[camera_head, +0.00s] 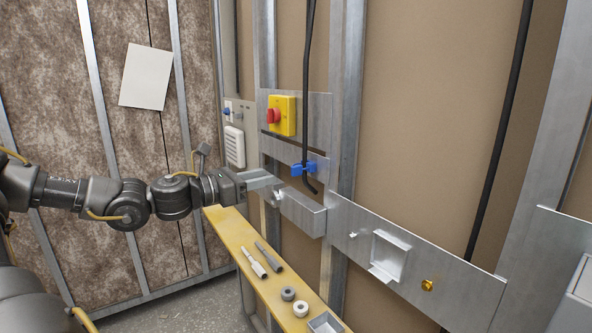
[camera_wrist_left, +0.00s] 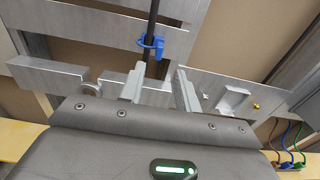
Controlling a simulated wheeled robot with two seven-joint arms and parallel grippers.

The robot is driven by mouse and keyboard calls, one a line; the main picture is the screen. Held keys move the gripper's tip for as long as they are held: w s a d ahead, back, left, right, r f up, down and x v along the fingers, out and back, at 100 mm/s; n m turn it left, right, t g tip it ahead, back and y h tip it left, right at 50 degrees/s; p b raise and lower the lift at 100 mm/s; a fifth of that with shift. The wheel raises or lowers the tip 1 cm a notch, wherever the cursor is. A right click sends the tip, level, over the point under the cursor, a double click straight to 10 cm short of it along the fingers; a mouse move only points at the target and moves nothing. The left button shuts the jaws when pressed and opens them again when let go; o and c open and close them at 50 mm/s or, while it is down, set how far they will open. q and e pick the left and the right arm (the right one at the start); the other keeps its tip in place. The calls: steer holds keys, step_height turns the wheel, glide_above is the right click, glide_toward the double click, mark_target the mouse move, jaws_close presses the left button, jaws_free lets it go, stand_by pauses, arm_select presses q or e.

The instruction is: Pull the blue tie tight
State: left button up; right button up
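The blue tie (camera_head: 304,169) sits around a black cable (camera_head: 309,90) in front of a metal plate between the wall studs. The cable's loose end curls just below it. In the left wrist view the blue tie (camera_wrist_left: 153,44) is beyond the fingertips and slightly left of the gap's middle, with a small tab hanging down. My left gripper (camera_head: 272,183) is just left of and a little below the tie in the head view. In the wrist view its two fingers (camera_wrist_left: 161,76) are apart with nothing between them. My right gripper is not in view.
A yellow switch box with a red knob (camera_head: 282,115) is mounted above left of the tie. A metal ledge (camera_head: 302,211) juts out below the gripper. A yellow bench (camera_head: 229,226) holds tools and rings. A plate with a square recess (camera_head: 389,257) is at right.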

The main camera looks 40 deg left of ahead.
mark_target(292, 171)
arm_select(q)
steer(key=p+x, duration=0.2)
steer(key=x, duration=0.1)
steer(key=p+x, duration=0.3)
steer(key=x, duration=0.1)
steer(key=shift+w+r+p, duration=0.2)
steer(key=shift+w+p, duration=0.1)
steer(key=shift+w, duration=0.05)
steer(key=shift+p+x, duration=1.15)
steer(key=shift+x, duration=0.25)
steer(key=shift+f, duration=0.25)
jaws_close()
